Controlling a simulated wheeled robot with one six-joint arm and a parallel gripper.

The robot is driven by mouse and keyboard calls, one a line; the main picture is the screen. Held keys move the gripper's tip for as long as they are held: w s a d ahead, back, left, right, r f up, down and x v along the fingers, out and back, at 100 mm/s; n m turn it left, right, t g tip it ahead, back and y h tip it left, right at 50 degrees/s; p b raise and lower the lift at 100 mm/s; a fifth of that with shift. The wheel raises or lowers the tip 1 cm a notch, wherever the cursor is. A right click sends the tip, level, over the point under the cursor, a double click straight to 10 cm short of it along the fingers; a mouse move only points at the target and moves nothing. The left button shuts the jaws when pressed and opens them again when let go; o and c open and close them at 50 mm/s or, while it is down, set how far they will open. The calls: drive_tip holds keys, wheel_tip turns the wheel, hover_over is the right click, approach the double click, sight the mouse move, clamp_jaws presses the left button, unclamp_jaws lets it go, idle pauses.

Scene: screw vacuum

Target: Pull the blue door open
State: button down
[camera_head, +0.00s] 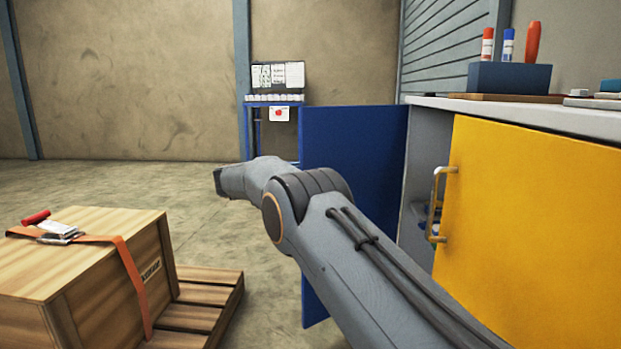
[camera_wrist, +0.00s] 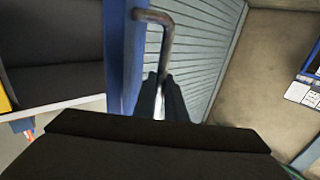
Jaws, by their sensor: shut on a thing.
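The blue door (camera_head: 350,150) stands swung open, out from the cabinet front, to the left of the yellow door. In the wrist view the blue door (camera_wrist: 126,60) shows nearly edge-on, with its metal bar handle (camera_wrist: 168,38) on the right side. My gripper (camera_wrist: 163,88) is shut on the lower part of this handle. In the head view my arm reaches across in front of the blue door, and the fingers and handle are hidden there.
The yellow door (camera_head: 535,230), with its own handle (camera_head: 437,205), is shut at the right. The worktop (camera_head: 590,122) carries a blue holder (camera_head: 508,77). A wooden crate (camera_head: 70,255) on a pallet (camera_head: 215,300) stands at lower left. Open floor (camera_head: 195,195) lies behind it.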

drive_tip(key=shift+w+a+b, duration=0.25)
drive_tip(key=shift+w+b, duration=0.15)
drive_tip(key=shift+w, duration=0.05)
drive_tip(key=c, duration=2.1)
unclamp_jaws()
drive_tip(key=p+v, duration=0.2)
drive_tip(key=v, duration=0.6)
drive_tip(key=shift+p, duration=0.3)
drive_tip(key=shift+o, duration=0.5)
drive_tip(key=shift+w, duration=0.1)
